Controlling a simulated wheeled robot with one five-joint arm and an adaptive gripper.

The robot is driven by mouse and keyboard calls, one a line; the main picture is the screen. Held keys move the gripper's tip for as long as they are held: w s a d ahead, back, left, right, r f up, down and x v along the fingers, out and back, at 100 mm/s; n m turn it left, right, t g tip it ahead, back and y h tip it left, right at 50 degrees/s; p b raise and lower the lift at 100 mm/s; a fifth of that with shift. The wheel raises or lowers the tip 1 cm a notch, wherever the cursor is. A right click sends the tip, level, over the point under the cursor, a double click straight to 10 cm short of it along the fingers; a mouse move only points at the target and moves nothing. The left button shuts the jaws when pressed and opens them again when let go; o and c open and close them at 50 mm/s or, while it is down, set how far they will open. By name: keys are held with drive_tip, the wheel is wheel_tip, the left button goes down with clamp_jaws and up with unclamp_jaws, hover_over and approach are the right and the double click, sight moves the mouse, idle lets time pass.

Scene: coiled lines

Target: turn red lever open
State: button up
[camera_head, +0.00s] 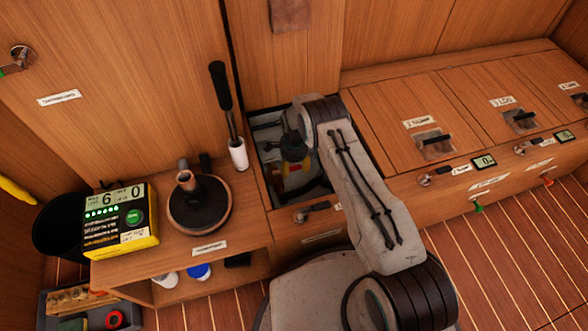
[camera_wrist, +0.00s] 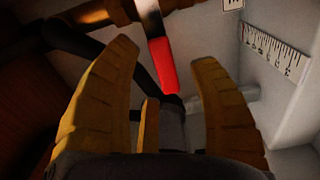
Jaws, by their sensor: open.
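The red lever (camera_wrist: 163,65) shows in the wrist view as a short red grip on a pale stem. It lies ahead of my gripper (camera_wrist: 157,57), between the two mustard-coloured fingers. The fingers are spread, with nothing clamped between them; I cannot tell whether either one touches the lever. In the head view my arm reaches down into an open compartment (camera_head: 262,125) in the bench.
Pale compartment walls are close around my gripper, with a ruled scale (camera_wrist: 272,50) on the right one. Dark pipes cross at the left. Beside the opening stand a black-handled lever (camera_head: 222,90), a round dark winch (camera_head: 198,205) and a yellow meter (camera_head: 120,220). Closed hatches lie right.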

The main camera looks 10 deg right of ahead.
drive_tip(key=shift+f, duration=0.4)
clamp_jaws()
idle(0.4)
